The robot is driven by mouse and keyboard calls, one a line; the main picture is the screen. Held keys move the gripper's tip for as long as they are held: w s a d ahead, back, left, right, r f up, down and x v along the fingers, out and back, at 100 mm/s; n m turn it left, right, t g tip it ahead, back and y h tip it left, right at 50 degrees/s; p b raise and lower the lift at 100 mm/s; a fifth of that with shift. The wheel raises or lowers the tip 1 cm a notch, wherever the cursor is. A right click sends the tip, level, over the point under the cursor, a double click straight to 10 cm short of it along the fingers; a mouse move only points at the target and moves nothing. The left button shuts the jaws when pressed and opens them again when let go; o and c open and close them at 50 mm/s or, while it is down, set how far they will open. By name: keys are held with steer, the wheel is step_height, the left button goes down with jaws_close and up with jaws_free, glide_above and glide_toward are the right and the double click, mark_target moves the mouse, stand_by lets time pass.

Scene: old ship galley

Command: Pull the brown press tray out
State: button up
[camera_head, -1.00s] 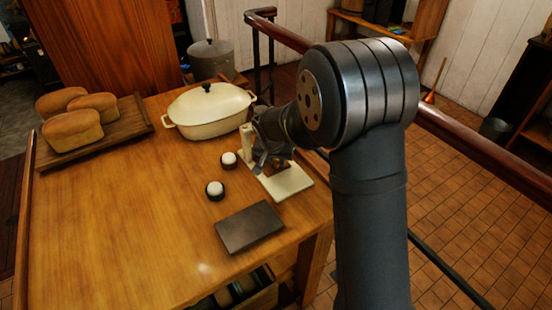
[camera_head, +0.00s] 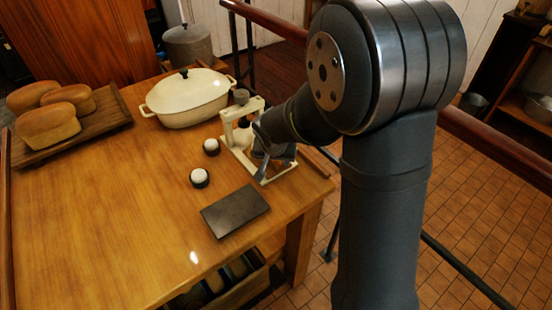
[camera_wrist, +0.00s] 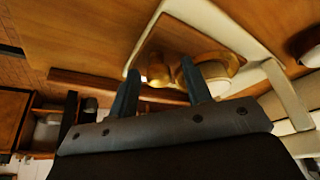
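The cream press (camera_head: 228,143) stands at the right side of the wooden table, with an upright frame and flat base. In the wrist view, the brown press tray (camera_wrist: 165,36) is a flat brown plate within the cream base, with a brass round part (camera_wrist: 203,58) over it. In the head view my arm hides most of the tray. My gripper (camera_wrist: 162,76) is open, its two dark fingers spread and pointing toward the tray's edge. Nothing is held between them. I cannot tell whether a fingertip touches the tray. My gripper also shows at the press in the head view (camera_head: 263,168).
A cream lidded pot (camera_head: 190,103) stands behind the press. Two small dark cups with white contents (camera_head: 200,177) and a dark flat slab (camera_head: 235,210) lie left and in front. Loaves (camera_head: 48,125) sit on a board at far left. The table's left-front area is clear.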

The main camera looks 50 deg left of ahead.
steer(key=v, duration=1.7)
steer(key=shift+r, duration=0.2)
steer(key=shift+f, duration=0.1)
steer(key=x, duration=1.7)
steer(key=shift+f, duration=0.1)
steer(key=v, duration=1.7)
